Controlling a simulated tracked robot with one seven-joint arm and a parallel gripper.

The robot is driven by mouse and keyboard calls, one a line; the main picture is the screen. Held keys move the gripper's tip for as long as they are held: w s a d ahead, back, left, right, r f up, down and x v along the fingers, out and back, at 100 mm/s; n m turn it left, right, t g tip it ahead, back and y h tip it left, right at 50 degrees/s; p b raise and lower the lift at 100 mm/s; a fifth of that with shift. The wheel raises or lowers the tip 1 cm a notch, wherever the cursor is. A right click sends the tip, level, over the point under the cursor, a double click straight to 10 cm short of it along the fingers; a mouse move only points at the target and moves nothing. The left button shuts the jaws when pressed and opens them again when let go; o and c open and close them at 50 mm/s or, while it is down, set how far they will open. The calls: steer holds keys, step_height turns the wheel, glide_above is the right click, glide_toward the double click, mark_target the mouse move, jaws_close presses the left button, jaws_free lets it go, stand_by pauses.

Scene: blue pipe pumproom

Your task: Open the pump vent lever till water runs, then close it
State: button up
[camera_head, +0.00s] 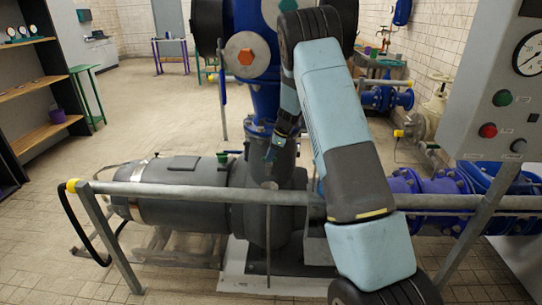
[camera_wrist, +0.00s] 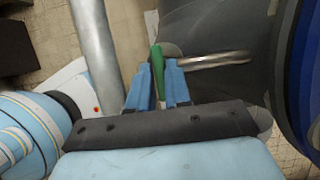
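The green lever (camera_wrist: 157,65) shows in the wrist view, pointing up the picture between the two blue fingers of my gripper (camera_wrist: 159,78). The fingers stand close on both sides of it; whether they press on it is too small to tell. A thin metal tube (camera_wrist: 210,60) runs right from near the lever, across the dark grey pump body. In the head view my gripper (camera_head: 275,148) points down beside the neck of the pump (camera_head: 267,205). The lever is not clearly visible there. No running water shows in either view.
A grey handrail (camera_head: 170,190) crosses in front of the pump, and a rail also shows in the wrist view (camera_wrist: 95,45). A control panel with a gauge (camera_head: 500,100) stands at right. Blue pipework (camera_head: 440,190) lies behind the rail. Open tiled floor is at left.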

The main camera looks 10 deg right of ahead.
jaws_close()
steer(key=shift+n, duration=0.3)
steer(key=n+g, duration=0.1)
steer(key=n, duration=0.2)
steer(key=shift+w+g, duration=0.15)
steer(key=shift+g, duration=0.15)
steer(key=shift+n+g, duration=0.7)
steer(key=shift+n, duration=1.4)
steer(key=shift+o, duration=2.3)
jaws_free()
steer(key=shift+w, duration=0.1)
